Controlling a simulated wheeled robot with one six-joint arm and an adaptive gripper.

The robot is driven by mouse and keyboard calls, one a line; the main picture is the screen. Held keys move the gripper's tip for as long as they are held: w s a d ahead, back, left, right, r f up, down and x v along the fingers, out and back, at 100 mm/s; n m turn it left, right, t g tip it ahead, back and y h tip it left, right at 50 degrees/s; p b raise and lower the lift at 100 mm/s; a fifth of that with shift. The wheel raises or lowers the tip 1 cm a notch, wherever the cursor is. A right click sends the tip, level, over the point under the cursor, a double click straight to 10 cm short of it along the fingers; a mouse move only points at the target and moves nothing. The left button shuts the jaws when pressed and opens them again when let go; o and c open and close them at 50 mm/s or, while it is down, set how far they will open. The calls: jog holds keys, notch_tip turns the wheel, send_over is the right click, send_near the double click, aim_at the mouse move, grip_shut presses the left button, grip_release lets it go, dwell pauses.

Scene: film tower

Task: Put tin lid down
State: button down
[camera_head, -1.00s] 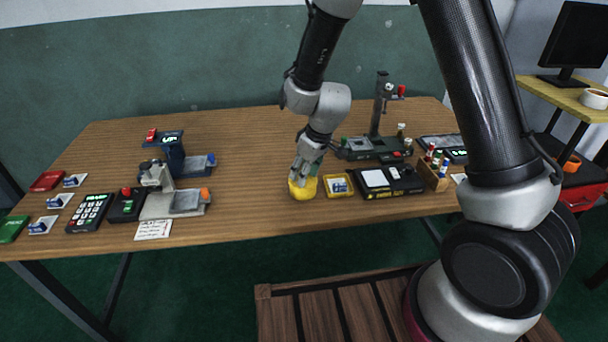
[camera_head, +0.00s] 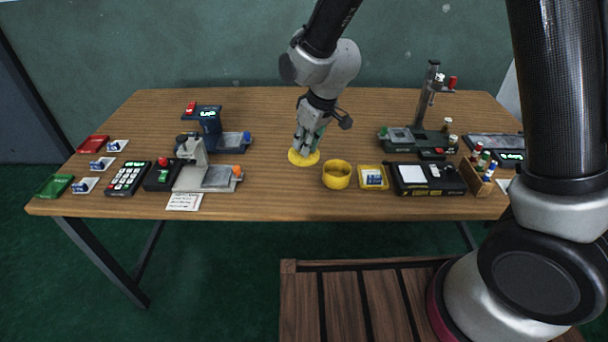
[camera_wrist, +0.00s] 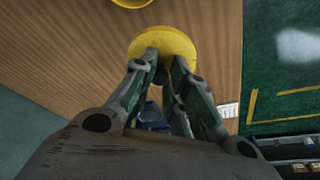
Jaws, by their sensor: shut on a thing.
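The round yellow tin lid (camera_head: 297,160) is at the tips of my gripper (camera_head: 307,148), just left of and behind the tin in the head view. My gripper is shut on it and points down. The lid lies flat and close to the table top; I cannot tell whether it touches. The wrist view shows the lid (camera_wrist: 165,38) under the fingertips (camera_wrist: 166,58). The open yellow tin (camera_head: 337,181) stands upright on the table, apart from the lid. Its edge also shows at the top of the wrist view (camera_wrist: 132,3).
The wooden table (camera_head: 270,195) is bare left of the lid and in front of it. A yellow tray (camera_head: 373,187) and a black device (camera_head: 428,189) stand right of the tin. A grey splicer-like device (camera_head: 208,178) stands to the left, with a paper note (camera_head: 185,202) before it.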

jog(key=shift+w+a+m, duration=0.2)
jog(key=shift+w+m, duration=0.05)
jog(key=shift+m, duration=0.05)
notch_tip(320, 180, down, 10)
jog(key=shift+r, duration=0.1)
dwell(0.3)
jog(key=c, duration=1.4)
grip_release()
